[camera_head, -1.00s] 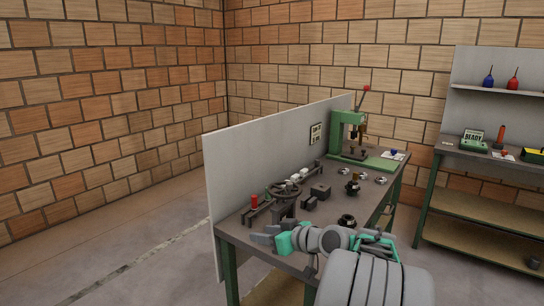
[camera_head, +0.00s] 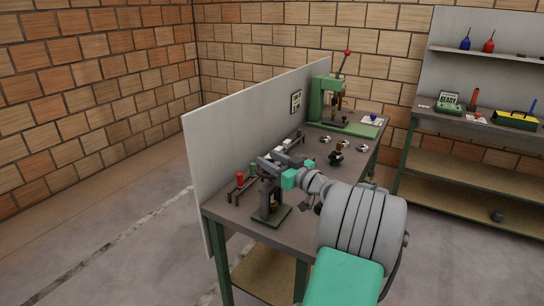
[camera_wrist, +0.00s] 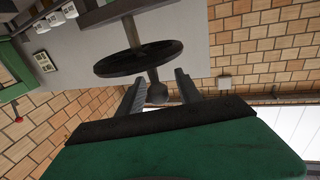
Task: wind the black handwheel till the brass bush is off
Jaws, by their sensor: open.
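The black handwheel (camera_wrist: 140,58) shows in the wrist view as a dark rim on a central shaft, with a handle ending in a round grey knob (camera_wrist: 157,93). My gripper (camera_wrist: 158,86) is open, with its fingers on either side of that knob; I cannot tell whether they touch it. In the head view my gripper (camera_head: 268,163) is at the top of a dark stand on a green base (camera_head: 272,218) and hides most of the wheel. A small brass-coloured piece, likely the brass bush (camera_head: 273,203), shows low in the stand.
A grey back panel (camera_head: 225,130) runs along the bench. A rack with red (camera_head: 240,179) and green pieces stands left of the stand. A green press (camera_head: 330,105) is at the far end, with several small parts before it. A second bench (camera_head: 470,125) stands right.

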